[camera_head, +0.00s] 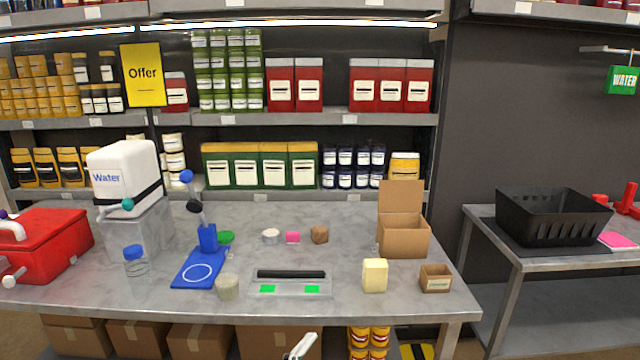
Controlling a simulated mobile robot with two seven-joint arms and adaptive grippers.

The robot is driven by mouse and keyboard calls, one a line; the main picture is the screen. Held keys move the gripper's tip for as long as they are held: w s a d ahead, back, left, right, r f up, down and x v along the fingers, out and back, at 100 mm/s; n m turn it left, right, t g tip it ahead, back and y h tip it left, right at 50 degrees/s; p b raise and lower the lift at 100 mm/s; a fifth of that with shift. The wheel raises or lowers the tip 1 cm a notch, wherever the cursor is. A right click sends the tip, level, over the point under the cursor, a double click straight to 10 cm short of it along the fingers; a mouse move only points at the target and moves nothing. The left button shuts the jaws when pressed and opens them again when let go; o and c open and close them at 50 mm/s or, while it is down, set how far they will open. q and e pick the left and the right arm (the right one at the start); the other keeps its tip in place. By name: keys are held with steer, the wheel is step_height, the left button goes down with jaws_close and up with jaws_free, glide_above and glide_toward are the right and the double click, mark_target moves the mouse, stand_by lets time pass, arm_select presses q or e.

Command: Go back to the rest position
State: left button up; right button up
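Neither of my grippers shows clearly in the head view. A small pale, jointed part, which may belong to one of my arms, pokes in at the bottom edge near the middle; I cannot tell which arm or whether it holds anything. On the grey table (350,222) stands a blue pump-like stand (207,240) with a flat base and a tilted upper part with a blue ball. A small jar (228,287) stands beside its base. A clear bottle with a blue cap (136,266) stands to its left.
A white water canister (125,172) sits on a clear block, beside a red box (45,245). A clear tray with a black bar (291,274), an open cardboard box (403,238) and a yellow block (375,275) stand right. A black crate (552,215) is on another table.

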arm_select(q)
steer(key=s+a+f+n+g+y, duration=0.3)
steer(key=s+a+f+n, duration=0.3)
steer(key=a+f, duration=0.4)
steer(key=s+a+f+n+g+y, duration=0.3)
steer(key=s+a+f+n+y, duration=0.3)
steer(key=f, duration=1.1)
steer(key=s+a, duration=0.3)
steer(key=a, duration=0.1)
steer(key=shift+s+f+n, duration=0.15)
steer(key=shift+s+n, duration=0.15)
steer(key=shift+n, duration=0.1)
